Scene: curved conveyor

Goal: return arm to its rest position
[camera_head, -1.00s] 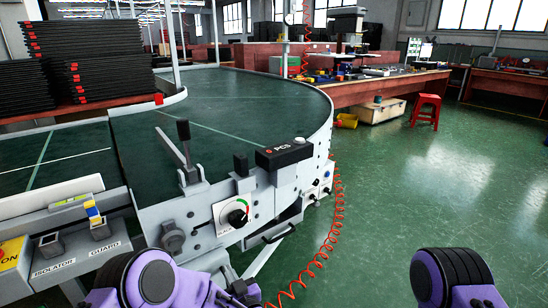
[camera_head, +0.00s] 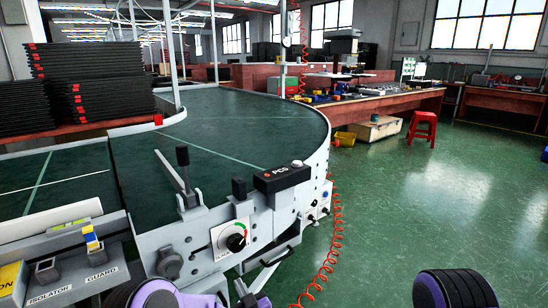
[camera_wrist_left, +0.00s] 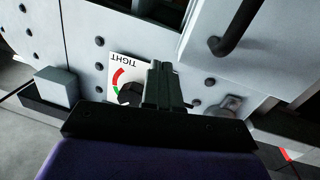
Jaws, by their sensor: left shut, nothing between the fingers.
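My left arm (camera_head: 160,296) shows at the bottom left as a purple and black link. My left gripper (camera_head: 246,290) is partly cut off by the bottom edge, in front of the conveyor's side. In the left wrist view the gripper (camera_wrist_left: 163,68) has its dark fingers together and empty. They overlap the dial marked TIGHT (camera_wrist_left: 127,75); I cannot tell how far apart they are. My right arm (camera_head: 455,290) shows only as a purple and black link at the bottom right; its gripper is outside the picture.
The curved green conveyor (camera_head: 230,113) with its grey side panel fills the left and centre. A black PCS box (camera_head: 283,177), a lever (camera_head: 173,172) and a red coiled hose (camera_head: 334,225) are close by. A red stool (camera_head: 422,127) stands beyond open green floor (camera_head: 430,200).

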